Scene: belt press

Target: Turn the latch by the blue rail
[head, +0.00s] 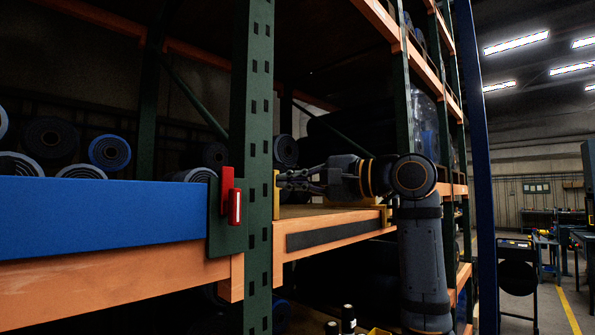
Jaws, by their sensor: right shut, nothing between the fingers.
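The red latch (227,188) stands upright on a dark green plate at the right end of the blue rail (100,211). A second red part with a pale strip (235,208) sits just beside it. My right gripper (282,180) points left, just right of the green rack post, level with the top of the latch. It is shut and empty, and the post stands between it and the latch in the picture. A yellow piece (276,194) on the post's edge is close to its fingertips; I cannot tell if they touch. My left gripper is out of view.
The green rack post (258,120) and the orange shelf beams (110,285) are close obstacles. Dark and blue rolls (109,152) lie on the shelf behind the rail. The space before the latch looks clear.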

